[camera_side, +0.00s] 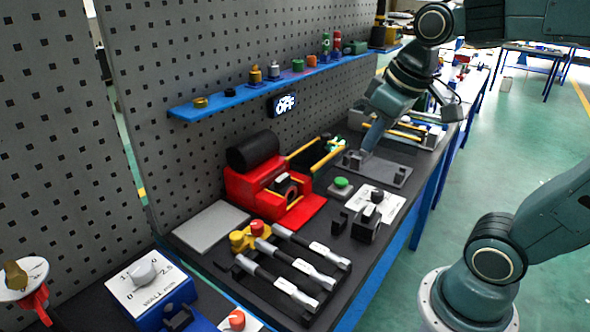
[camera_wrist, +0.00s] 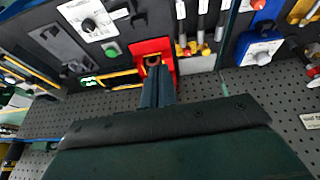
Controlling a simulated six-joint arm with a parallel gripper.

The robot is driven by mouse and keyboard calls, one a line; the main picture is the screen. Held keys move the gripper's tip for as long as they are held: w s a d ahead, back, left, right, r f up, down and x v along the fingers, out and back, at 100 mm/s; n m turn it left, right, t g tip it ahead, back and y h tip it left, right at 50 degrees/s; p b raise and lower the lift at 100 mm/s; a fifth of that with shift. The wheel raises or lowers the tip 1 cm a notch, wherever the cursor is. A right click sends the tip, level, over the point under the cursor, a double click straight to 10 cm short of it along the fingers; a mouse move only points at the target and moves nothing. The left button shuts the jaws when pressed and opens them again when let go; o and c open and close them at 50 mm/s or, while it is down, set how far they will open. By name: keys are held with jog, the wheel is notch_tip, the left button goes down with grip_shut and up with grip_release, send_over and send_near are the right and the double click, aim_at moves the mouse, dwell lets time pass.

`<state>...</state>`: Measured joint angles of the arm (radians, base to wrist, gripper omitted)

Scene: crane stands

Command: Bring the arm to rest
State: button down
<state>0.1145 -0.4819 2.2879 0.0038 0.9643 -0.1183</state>
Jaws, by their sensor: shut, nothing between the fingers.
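My gripper (camera_side: 365,150) hangs over the far part of the dark bench in the side view, its narrow fingers pointing down near a flat grey plate (camera_side: 388,172). In the wrist view my gripper's fingers (camera_wrist: 158,72) are together and hold nothing. They overlap the red machine (camera_wrist: 143,48) in that picture. The side view shows this red machine (camera_side: 268,185) to the left of the gripper and apart from it. Whether the fingertips touch the plate is unclear.
A green button (camera_side: 341,182), a white dial panel (camera_side: 375,200) and several grey-handled tools (camera_side: 290,268) lie on the bench. A blue shelf (camera_side: 235,98) with small parts runs along the pegboard (camera_side: 200,40). Free space lies above the bench and over the green floor (camera_side: 500,150).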

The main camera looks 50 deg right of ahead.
jog(key=s+a+f+t, duration=0.1)
jog(key=s+a+f, duration=0.1)
jog(key=s, duration=0.4)
jog(key=shift+a+f+y, duration=0.15)
jog(key=shift+a+y, duration=0.15)
jog(key=shift+a, duration=0.1)
